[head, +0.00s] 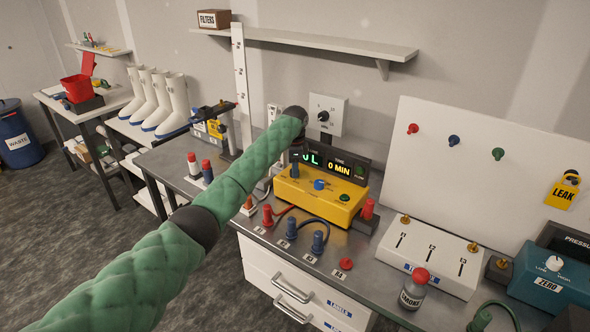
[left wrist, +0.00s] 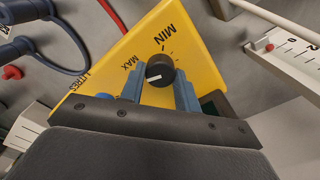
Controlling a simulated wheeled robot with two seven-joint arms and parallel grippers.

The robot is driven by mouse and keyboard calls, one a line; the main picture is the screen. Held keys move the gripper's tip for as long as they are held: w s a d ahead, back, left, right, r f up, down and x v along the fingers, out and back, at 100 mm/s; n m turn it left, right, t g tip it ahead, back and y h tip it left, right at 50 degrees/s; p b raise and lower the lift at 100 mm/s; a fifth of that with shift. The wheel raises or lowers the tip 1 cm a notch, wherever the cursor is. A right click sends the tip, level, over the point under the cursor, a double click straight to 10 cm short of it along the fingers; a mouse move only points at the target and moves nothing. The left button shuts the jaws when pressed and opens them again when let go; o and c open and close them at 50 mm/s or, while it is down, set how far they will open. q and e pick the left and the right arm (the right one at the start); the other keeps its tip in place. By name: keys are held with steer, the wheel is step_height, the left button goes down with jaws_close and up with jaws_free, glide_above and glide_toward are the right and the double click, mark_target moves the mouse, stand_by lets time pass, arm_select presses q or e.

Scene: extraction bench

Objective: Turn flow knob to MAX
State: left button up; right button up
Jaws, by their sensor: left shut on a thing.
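The yellow pump box (head: 320,203) stands on the bench, with a blue knob (head: 319,185) and a green button (head: 344,197) on top. My left gripper (head: 295,168) is over the box's back left part and hides the flow knob in the head view. In the left wrist view, the black flow knob (left wrist: 161,68) sits between the blue fingers of my left gripper (left wrist: 160,84), which is shut on it. The knob's white mark points left, on the MAX label's side; MIN is printed above. My right gripper is not in view.
A display (head: 338,166) behind the box reads 0 MIN; its litres figure is partly covered. Red and blue plugs with cables (head: 318,242) stand in front. A white switch panel (head: 430,258) and a grey bottle (head: 413,290) are to the right.

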arm_select(q)
steer(key=m, duration=0.3)
steer(key=shift+r+b, duration=0.15)
steer(key=shift+b, duration=0.15)
steer(key=shift+r+m, duration=0.1)
steer(key=shift+m, duration=1.1)
steer(key=o, duration=1)
steer(key=shift+r+b, duration=0.1)
steer(key=shift+b, duration=0.3)
step_height(320, 180, up, 6)
steer(key=shift+r+b, duration=0.1)
steer(key=shift+b, duration=1.15)
steer(key=shift+r, duration=0.6)
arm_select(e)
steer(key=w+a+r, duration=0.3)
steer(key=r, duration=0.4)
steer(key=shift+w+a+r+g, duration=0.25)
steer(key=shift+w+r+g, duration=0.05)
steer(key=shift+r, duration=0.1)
arm_select(q)
steer(key=shift+f, duration=0.1)
